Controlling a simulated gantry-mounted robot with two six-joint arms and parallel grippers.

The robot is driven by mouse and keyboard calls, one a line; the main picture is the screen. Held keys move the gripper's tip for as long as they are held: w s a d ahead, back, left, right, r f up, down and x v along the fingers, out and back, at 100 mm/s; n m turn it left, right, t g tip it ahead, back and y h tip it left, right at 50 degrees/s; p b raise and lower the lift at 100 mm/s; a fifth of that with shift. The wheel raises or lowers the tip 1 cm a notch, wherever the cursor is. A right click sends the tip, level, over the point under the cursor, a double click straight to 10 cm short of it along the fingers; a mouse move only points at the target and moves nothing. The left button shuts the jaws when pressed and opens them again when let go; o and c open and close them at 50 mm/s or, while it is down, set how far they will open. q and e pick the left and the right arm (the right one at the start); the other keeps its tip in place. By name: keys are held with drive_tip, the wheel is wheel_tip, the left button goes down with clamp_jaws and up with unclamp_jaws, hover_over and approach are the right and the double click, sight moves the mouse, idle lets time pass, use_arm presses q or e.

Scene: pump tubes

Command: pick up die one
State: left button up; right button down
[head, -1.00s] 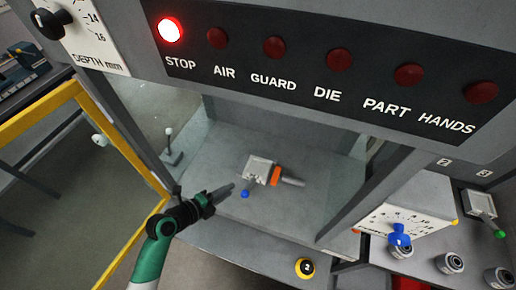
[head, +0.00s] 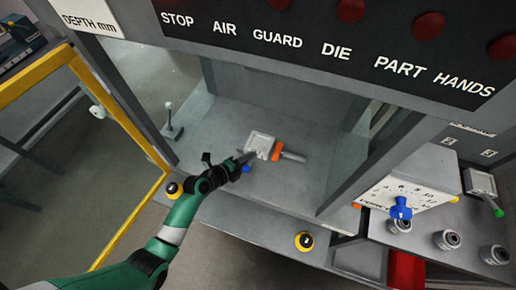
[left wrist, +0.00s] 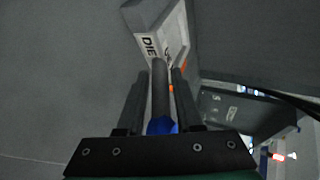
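Several round grey metal pieces, perhaps dies, sit on the right shelf, among them one at the left (head: 399,222) and one in the middle (head: 446,239); I cannot read which is die one. My left gripper (head: 243,158) is low over the machine bed, at a pale block (head: 260,143) with a blue-tipped lever (head: 246,169). In the left wrist view this block (left wrist: 168,35) reads "DIE". The lever's grey rod and blue knob (left wrist: 162,125) lie between my fingers, which look open around them with narrow gaps. My right gripper is not in view.
An orange piece (head: 277,150) with a grey rod stands beside the block. A yellow frame (head: 125,125) borders the left, and a grey post (head: 372,163) the right. A blue-knobbed dial box (head: 410,187) stands by the shelf. The bed's front is clear.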

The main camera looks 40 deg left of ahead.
use_arm(q)
drive_tip(key=shift+w+f, duration=0.35)
drive_tip(key=shift+w, duration=0.3)
drive_tip(key=shift+c, duration=0.2)
clamp_jaws()
idle(0.7)
drive_tip(key=shift+r, duration=0.2)
